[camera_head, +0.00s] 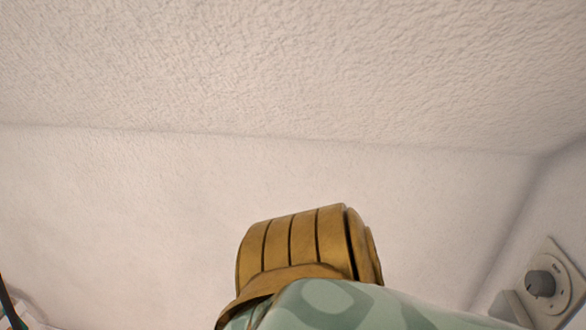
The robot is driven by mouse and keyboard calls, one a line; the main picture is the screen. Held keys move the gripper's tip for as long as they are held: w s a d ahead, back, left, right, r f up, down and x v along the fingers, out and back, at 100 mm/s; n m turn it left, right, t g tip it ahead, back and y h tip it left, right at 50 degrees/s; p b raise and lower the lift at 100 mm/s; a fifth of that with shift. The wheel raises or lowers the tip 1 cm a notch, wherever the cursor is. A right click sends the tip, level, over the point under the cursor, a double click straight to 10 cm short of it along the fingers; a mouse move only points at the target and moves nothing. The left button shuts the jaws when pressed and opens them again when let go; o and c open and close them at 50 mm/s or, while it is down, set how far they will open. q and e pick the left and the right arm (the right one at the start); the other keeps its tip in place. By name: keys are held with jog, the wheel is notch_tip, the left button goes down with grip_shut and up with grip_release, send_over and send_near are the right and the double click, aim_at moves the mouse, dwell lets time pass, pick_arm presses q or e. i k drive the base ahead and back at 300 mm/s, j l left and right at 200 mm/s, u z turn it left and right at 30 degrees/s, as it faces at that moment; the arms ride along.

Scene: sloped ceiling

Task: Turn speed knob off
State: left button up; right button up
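The speed knob (541,284) is a dark grey round knob on a pale square wall plate (569,265) at the lower right. The plate has a round dial face with small marks, too small to read. I cannot tell which setting the knob points to. Neither of my grippers shows, and nothing is seen touching the knob. A brass-coloured joint and green patterned shell of my own arm fill the bottom middle, to the left of the knob.
A rough white sloped ceiling (300,70) meets a plain wall (110,200). A right-hand wall carries the plate. A grey box-like thing (508,308) sits just left of the plate. A dark strip and pale items are cut off at the lower left corner.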

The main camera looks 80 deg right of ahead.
aim_at(537, 283)
jog(key=z, duration=4.45)
